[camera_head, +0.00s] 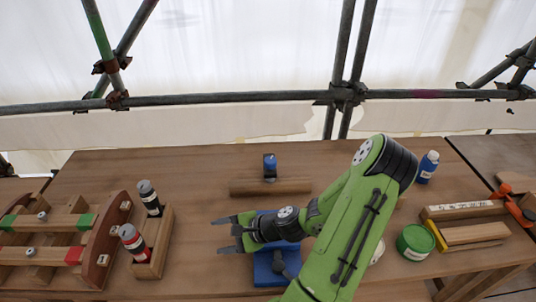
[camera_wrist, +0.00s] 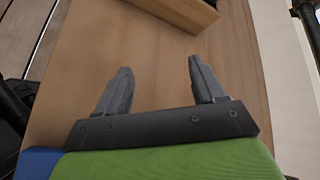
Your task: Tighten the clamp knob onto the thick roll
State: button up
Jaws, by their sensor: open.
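My gripper (camera_head: 222,235) is open and empty above the middle of the bench, pointing left. In the wrist view its two fingers (camera_wrist: 160,68) are apart with only bare wood between them. A blue upright piece (camera_head: 270,163) stands at a wooden bar (camera_head: 262,187) behind my gripper; I cannot tell whether it is the clamp knob. A blue base (camera_head: 264,275) lies under my wrist, partly hidden by my arm. Two dark-and-pale cylinders, one grey-banded (camera_head: 149,198) and one red-banded (camera_head: 133,242), lean in a wooden holder to the left. I cannot tell which item is the thick roll.
A wooden frame (camera_head: 122,225) with green and red blocks stands at far left. A green tin (camera_head: 416,242), a blue bottle (camera_head: 428,167) and a wooden tray (camera_head: 470,211) are at right. Bare bench (camera_head: 205,200) lies between holder and gripper. A wooden piece (camera_wrist: 178,12) tops the wrist view.

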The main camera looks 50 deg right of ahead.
aim_at(268, 157)
jog(key=d+r+m+t+h, duration=0.1)
jog(key=d+m+t+h, duration=0.1)
jog(key=d+m, duration=0.2)
jog(key=s+d+r+m+t+h+p, duration=0.1)
jog(key=d+m+h, duration=0.2)
jog(key=d+m, duration=0.1)
jog(key=s+d+r+m+t+h, duration=0.1)
jog(key=d+m+t+h, duration=0.1)
jog(key=d+m, duration=0.2)
jog(key=shift+s+r+t, duration=0.1)
jog(key=shift+r+t, duration=0.2)
jog(key=shift+r, duration=0.1)
jog(key=s+d+m+h, duration=0.2)
jog(key=s+d+r+m+h, duration=0.1)
jog(key=d+m+h, duration=0.1)
jog(key=d+m, duration=0.1)
jog(key=s+d+m+h, duration=0.2)
jog(key=m+h, duration=0.1)
jog(key=shift+s+d+r+p, duration=0.15)
jog(key=shift+s+r+p, duration=0.15)
jog(key=shift+r+p, duration=0.1)
jog(key=shift+d+f, duration=0.15)
jog(key=b+x, duration=0.3)
jog(key=x, duration=0.5)
jog(key=b+x, duration=0.4)
jog(key=x, duration=0.3)
jog(key=shift+w+d+f, duration=0.15)
jog(key=shift+w+d, duration=0.15)
